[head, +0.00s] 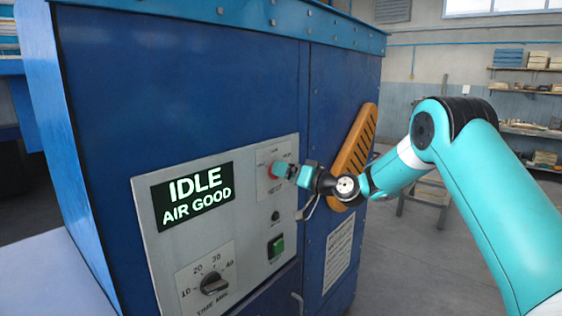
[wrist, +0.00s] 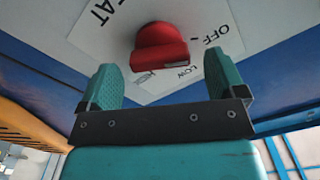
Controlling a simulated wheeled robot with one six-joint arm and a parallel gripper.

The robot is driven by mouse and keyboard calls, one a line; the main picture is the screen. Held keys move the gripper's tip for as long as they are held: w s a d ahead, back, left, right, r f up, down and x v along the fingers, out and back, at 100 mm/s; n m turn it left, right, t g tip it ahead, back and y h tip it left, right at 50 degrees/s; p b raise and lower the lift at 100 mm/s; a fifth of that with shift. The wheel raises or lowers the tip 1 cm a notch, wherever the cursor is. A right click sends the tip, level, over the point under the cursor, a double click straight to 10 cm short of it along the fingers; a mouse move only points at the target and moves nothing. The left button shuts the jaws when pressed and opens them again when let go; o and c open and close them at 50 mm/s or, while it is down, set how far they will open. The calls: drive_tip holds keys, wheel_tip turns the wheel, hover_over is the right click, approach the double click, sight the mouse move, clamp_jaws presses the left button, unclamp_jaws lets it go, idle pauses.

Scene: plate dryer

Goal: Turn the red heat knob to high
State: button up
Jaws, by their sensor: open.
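The red heat knob (wrist: 158,48) sits on a white label plate in the wrist view, with the words OFF and LOW readable beside it. A white mark shows on the knob's lower right edge, toward LOW. In the head view the knob (head: 269,171) is partly hidden behind my gripper (head: 283,171). My gripper (wrist: 160,82) is open, its two teal fingers apart on either side of the knob's lower end. I cannot tell whether either finger touches it.
The grey control panel (head: 160,262) carries a display (head: 193,196) reading IDLE, AIR GOOD, a black time knob (head: 213,283) and a green switch (head: 276,246).

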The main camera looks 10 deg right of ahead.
drive_tip(key=shift+p+x, duration=0.45)
drive_tip(key=shift+x, duration=1)
drive_tip(key=shift+c, duration=0.4)
drive_tip(key=c, duration=0.8)
drive_tip(key=shift+c, duration=0.2)
